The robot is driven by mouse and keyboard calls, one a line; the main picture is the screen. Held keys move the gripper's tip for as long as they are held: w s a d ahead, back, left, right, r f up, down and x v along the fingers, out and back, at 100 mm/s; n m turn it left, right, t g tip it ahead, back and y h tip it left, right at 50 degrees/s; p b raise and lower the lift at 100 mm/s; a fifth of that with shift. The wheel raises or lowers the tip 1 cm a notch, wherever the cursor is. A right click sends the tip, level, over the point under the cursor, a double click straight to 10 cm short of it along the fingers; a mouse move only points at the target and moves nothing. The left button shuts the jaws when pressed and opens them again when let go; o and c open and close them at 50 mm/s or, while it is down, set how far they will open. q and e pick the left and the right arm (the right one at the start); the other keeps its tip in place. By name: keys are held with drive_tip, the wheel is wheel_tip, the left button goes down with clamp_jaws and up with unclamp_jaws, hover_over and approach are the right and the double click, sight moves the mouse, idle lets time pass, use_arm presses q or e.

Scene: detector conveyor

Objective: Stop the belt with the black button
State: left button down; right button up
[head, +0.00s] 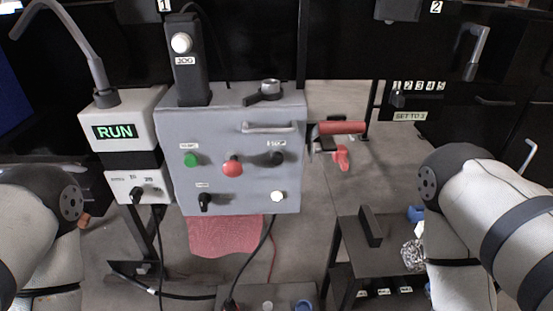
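A grey control box (225,115) stands in the middle of the head view. A black button (276,159) sits on the right of its front face, under a small white label. A green button (191,160) is on the left of the same face, and a red mushroom button (232,167) is between them. A display (116,132) left of the box reads RUN in green. My two arms come in from the left and right edges, both well away from the box. Neither gripper shows. I cannot make out the belt.
A black knob (205,201) and a white button (277,196) sit low on the box. A handle (268,128) juts from its front. A red-handled lever (340,129) stands to its right. A dark stand (375,245) is at the lower right, with open floor beside it.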

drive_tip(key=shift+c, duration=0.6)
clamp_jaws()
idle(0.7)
